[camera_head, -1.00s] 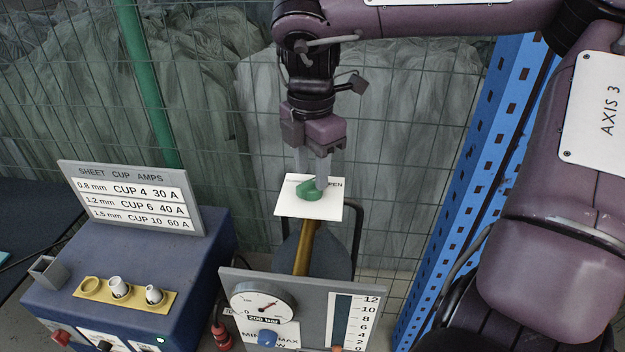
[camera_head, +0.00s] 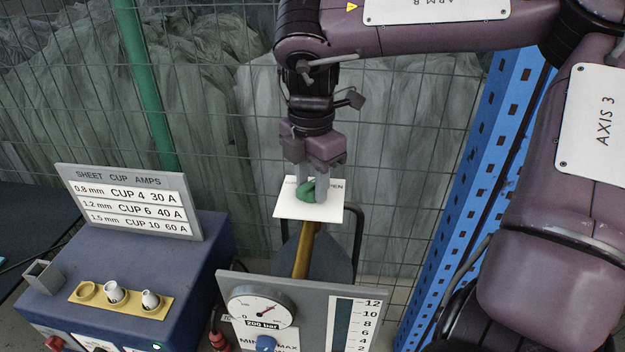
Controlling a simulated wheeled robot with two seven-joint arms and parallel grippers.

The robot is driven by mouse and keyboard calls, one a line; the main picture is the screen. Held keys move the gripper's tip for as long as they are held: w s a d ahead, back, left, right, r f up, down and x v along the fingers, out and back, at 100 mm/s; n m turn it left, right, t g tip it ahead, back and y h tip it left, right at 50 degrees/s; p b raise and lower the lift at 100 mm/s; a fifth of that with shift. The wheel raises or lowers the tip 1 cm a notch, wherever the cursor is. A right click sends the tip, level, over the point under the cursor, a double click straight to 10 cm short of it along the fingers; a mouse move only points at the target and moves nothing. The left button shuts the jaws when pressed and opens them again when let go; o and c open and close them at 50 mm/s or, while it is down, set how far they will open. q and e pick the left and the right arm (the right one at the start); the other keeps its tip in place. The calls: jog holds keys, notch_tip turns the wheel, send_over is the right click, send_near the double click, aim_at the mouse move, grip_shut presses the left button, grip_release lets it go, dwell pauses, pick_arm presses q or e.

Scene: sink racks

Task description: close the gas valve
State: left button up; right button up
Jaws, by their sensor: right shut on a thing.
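The gas valve's green knob (camera_head: 306,191) sits on a white plate (camera_head: 308,210) marked OPEN at its right; the left part of the lettering is mostly hidden. My right gripper (camera_head: 313,190) points down and is shut on the green knob, with grey fingers on either side of it. A brass stem (camera_head: 304,255) runs down from the plate to a dark cylinder (camera_head: 331,258). A round pressure gauge (camera_head: 262,306) marked 200 bar is on the grey panel in front. My left gripper is not in view.
A blue welding machine (camera_head: 200,245) with a cup and amps sign (camera_head: 130,200) stands at the left. The grey gauge panel (camera_head: 320,290) is in front of the cylinder. A wire fence is behind, and a blue rack post (camera_head: 480,170) is at the right.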

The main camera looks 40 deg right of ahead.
aim_at(312, 182)
jog(key=n+p, duration=0.3)
jog(key=n, duration=0.2)
jog(key=shift+r+n, duration=0.1)
jog(key=shift+n, duration=0.2)
jog(key=n+p, duration=0.1)
jog(key=n, duration=0.1)
jog(key=shift+n, duration=0.4)
jog(key=shift+n+p, duration=0.35)
jog(key=shift+n, duration=0.25)
jog(key=o, duration=0.7)
jog(key=shift+r+p, duration=2)
jog(key=shift+r, duration=0.45)
